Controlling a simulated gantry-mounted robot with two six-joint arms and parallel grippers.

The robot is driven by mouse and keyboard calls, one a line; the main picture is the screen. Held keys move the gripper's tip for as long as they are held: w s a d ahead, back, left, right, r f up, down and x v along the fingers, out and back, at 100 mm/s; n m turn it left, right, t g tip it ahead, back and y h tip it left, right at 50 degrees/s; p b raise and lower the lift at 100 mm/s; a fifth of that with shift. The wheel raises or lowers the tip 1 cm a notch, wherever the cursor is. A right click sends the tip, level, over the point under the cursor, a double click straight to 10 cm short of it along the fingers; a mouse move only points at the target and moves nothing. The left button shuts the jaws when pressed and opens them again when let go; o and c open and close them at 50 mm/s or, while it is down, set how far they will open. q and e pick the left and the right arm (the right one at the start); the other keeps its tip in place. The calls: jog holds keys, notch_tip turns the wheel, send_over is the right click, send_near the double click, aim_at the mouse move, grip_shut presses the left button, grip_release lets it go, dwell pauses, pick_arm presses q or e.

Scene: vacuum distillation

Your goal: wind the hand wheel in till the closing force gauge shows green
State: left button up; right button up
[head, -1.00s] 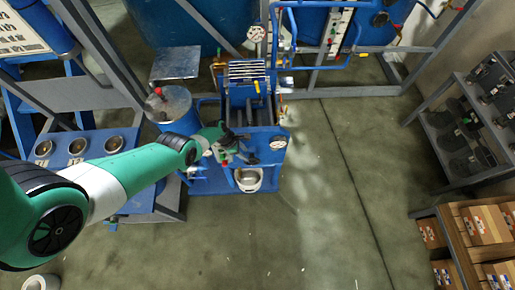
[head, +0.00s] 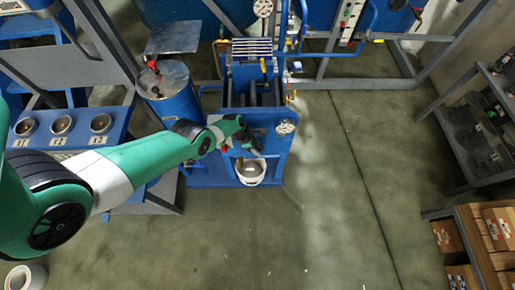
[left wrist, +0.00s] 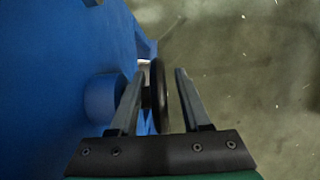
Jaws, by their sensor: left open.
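The blue press-like machine (head: 206,174) stands in the middle of the head view. A round white-faced gauge (head: 286,127) sits on its front right corner; its needle and colours are too small to read. My left gripper (head: 252,146) is at the front of the machine, left of the gauge and above a white bucket. In the left wrist view a black hand wheel (left wrist: 160,92) shows nearly edge-on between the fingers of my left gripper (left wrist: 158,72). The fingers are open, with a gap at the right finger. In the head view the gripper largely hides the wheel. My right gripper is not in view.
The white bucket (head: 250,172) hangs or stands low at the machine's front. A blue drum (head: 172,100) and a rack with several metal cups (head: 62,125) are to the left. Shelves (head: 478,130) and cartons (head: 455,235) line the right. The floor (head: 320,220) in front is clear.

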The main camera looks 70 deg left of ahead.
pick_arm(q)
grip_shut()
jog(key=shift+f+g+y+b, duration=0.25)
jog(key=shift+g+y+b, duration=0.15)
jog(key=shift+g+b, duration=0.35)
jog(key=shift+g, duration=0.55)
jog(key=shift+r, duration=0.1)
